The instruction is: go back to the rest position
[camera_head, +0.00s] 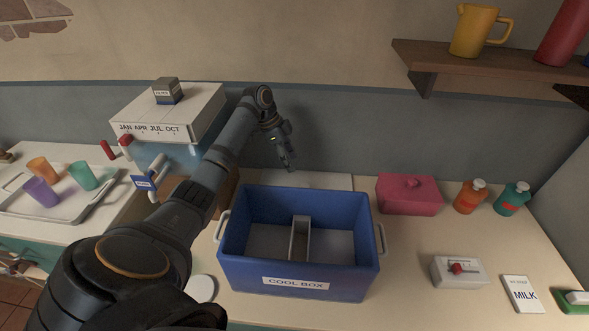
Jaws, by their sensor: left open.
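My left arm comes in from the lower left and stretches over the counter. My left gripper (287,160) hangs behind the blue cool box (300,279), near the back wall, and is open with nothing seen between its fingers. The cool box stands open with a grey divider inside, and no loose item shows in it. My right gripper is not in this view.
A white tray (84,212) with several cups stands at the left. A box with month labels (165,118) is behind my arm. A pink box (409,195), two bottles, a white switch box (458,271) and a milk card (522,294) lie at the right. A shelf (480,65) juts out above.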

